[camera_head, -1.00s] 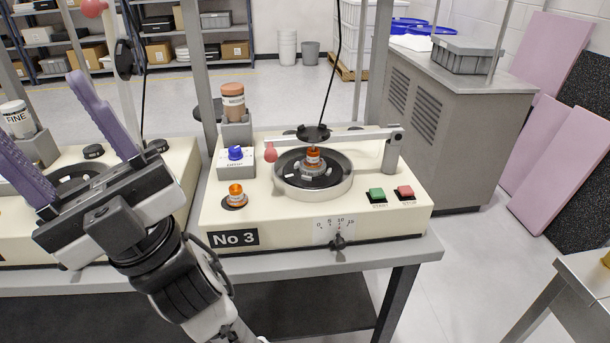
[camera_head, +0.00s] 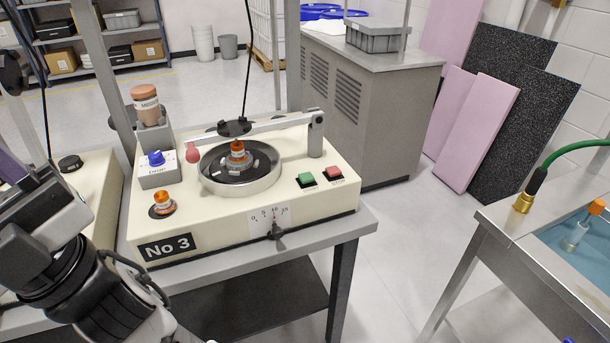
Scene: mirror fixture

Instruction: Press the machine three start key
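Machine three is a cream box labelled "No 3" (camera_head: 167,246) on a grey bench. Its green start key (camera_head: 306,180) sits on the top face near the right front, left of a red key (camera_head: 334,173). A round dish (camera_head: 240,170) with a small orange-topped piece stands in the middle, under a swing arm (camera_head: 270,124) with a pink ball. A dial (camera_head: 277,230) is on the front face. My arm is at the lower left, well away from the keys. My gripper is mostly cut off at the left edge; its fingertips are out of view.
A brown-capped bottle (camera_head: 146,104), a blue knob (camera_head: 156,158) and an orange lamp (camera_head: 163,203) stand on the machine's left side. A grey cabinet (camera_head: 372,95) is behind right. A sink (camera_head: 570,235) with a green hose is at right. The floor between is clear.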

